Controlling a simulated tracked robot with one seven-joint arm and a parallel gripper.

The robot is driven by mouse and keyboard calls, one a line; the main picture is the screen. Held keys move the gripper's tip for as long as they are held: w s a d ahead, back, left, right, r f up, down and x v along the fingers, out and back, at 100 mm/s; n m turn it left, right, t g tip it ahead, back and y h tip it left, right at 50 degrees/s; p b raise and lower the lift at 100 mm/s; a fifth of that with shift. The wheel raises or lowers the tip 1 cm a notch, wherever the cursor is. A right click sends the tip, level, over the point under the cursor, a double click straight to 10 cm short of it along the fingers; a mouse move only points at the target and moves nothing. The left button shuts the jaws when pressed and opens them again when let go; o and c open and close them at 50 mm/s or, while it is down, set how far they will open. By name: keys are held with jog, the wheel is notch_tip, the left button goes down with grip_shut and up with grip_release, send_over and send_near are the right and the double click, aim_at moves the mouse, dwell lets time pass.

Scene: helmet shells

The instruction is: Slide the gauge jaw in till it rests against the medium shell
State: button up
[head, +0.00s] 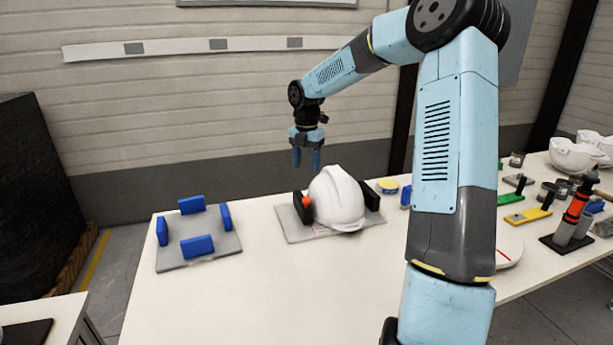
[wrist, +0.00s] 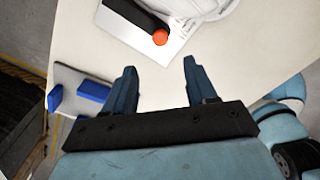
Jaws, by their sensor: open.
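The medium shell, a white helmet shell (head: 337,198), sits on a light grey gauge plate (head: 291,228). A black gauge jaw (head: 298,204) with an orange knob (head: 307,201) stands at its left, and another black block (head: 370,196) stands at its right. In the wrist view the jaw (wrist: 138,15), its orange knob (wrist: 160,37) and part of the shell (wrist: 200,8) show at the top edge. I cannot tell for sure whether the jaw touches the shell. My gripper (head: 306,160) is open and empty, pointing down above and behind the jaw; its fingers (wrist: 160,70) are apart in the wrist view.
A grey plate (head: 205,250) with several blue blocks stands at the left of the white table (head: 270,290). A yellow-topped tin (head: 387,186), tools and white shells (head: 575,155) lie to the right. Bare table separates the two plates. My arm hides part of the right side.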

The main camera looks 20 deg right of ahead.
jog(key=shift+r, duration=0.75)
